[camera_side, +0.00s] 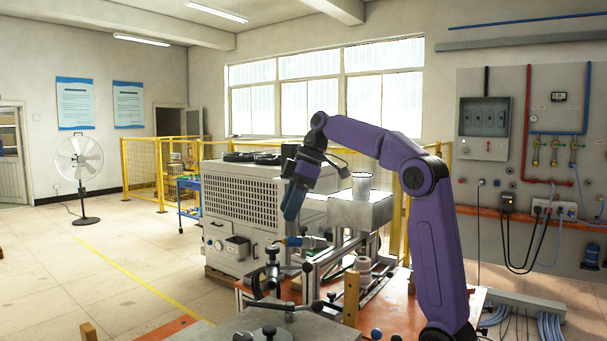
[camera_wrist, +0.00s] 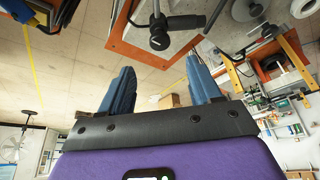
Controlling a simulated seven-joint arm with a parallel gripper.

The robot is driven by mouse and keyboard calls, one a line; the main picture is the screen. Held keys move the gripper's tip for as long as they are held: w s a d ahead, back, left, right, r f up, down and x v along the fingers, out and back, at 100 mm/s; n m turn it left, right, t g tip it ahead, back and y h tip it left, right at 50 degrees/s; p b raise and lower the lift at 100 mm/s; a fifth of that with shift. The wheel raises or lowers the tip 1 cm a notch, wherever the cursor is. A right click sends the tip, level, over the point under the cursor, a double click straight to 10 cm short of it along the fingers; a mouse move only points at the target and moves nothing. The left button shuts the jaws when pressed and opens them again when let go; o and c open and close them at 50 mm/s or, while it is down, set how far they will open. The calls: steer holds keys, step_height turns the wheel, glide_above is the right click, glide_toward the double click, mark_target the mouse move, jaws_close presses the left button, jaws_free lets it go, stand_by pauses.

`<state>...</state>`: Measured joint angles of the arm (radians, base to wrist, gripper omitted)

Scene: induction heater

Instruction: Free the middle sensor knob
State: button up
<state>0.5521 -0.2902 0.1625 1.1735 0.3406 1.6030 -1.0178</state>
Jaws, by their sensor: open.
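My gripper (camera_side: 291,207) is in the air above the metal fixture, with its blue fingers pointing down. In the wrist view my gripper (camera_wrist: 160,65) is open, with floor and no object between the two blue fingers. Black knobs and handles sit on the fixture below it in the side view, among them an upright knobbed post (camera_side: 272,253) and a second post (camera_side: 306,268) to its right. A black round knob (camera_wrist: 159,41) with a bar handle shows beyond the fingers in the wrist view. I cannot tell which one is the middle sensor knob.
A grey cabinet machine (camera_side: 240,215) stands behind the fixture. A metal box (camera_side: 360,209) with a cylinder on top stands to the right, close to my arm. A blue-ended cylinder (camera_side: 305,241) lies beneath the gripper. Open floor (camera_side: 130,265) lies to the left.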

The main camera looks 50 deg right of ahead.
steer(key=v, duration=0.8)
steer(key=shift+r, duration=0.2)
stand_by(0.5)
steer(key=s+a+f+g, duration=0.1)
steer(key=a+f, duration=0.2)
steer(key=a, duration=0.4)
steer(key=s+a+f+g, duration=0.1)
steer(key=a+f, duration=0.3)
steer(key=a, duration=0.3)
steer(key=s+a+f, duration=0.3)
steer(key=s+f, duration=0.1)
steer(key=s+a+f+m+g, duration=0.1)
steer(key=s+a+f, duration=0.3)
steer(key=s, duration=0.1)
steer(key=s+a+f+g, duration=0.1)
steer(key=s+a+f, duration=0.3)
steer(key=s, duration=0.1)
steer(key=shift+s+m, duration=0.25)
steer(key=shift+m, duration=0.15)
steer(key=s+d+f+n+t+h, duration=0.1)
steer(key=s+d+f+n+h, duration=0.2)
steer(key=s+f, duration=0.9)
steer(key=s+d+n, duration=0.1)
steer(key=d+n, duration=0.1)
steer(key=d, duration=0.2)
steer(key=shift+s+f, duration=0.15)
steer(key=shift+f, duration=0.1)
